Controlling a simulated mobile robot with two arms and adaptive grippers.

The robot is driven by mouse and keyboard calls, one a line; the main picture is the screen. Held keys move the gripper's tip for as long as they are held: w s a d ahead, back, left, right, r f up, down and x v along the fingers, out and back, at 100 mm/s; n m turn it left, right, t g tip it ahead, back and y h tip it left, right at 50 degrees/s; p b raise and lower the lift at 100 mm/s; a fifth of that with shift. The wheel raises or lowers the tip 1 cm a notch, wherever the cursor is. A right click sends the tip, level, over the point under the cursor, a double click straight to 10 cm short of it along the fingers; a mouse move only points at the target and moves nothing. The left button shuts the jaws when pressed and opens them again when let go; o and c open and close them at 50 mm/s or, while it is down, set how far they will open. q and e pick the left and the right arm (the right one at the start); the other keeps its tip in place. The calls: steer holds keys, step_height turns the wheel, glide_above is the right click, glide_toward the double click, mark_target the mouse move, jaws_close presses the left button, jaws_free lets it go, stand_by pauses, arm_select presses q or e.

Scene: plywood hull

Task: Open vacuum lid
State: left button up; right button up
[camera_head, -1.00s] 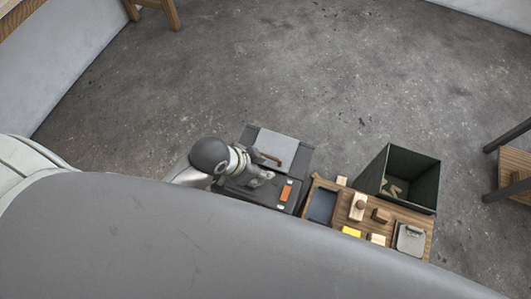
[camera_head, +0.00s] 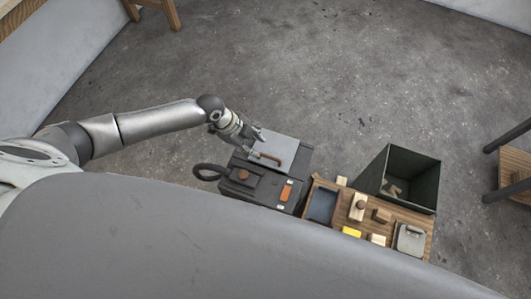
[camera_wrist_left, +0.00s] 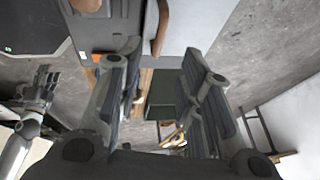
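The vacuum (camera_head: 246,185) is a dark box with an orange switch and a hose at its left. Its light grey lid (camera_head: 283,143) looks flat and shut, with a brown handle (camera_head: 271,158). My left gripper (camera_head: 254,140) is beside the lid's left edge, near the handle. In the left wrist view the left gripper (camera_wrist_left: 160,85) is open, with nothing between its fingers. The handle (camera_wrist_left: 160,28) and lid (camera_wrist_left: 198,18) lie beyond the fingers there, at the top.
Right of the vacuum is a wooden board (camera_head: 335,183) with a blue-grey recess, wooden blocks and a yellow piece. A dark green open bin (camera_head: 425,190) with bits inside stands behind the board. A shelf (camera_head: 514,165) is at far right.

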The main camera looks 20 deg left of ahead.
mark_target(268, 156)
arm_select(q)
steer(key=x, duration=0.9)
steer(key=shift+d+f+b, duration=0.15)
steer(key=shift+b, duration=0.2)
steer(key=shift+c, duration=0.2)
jaws_close()
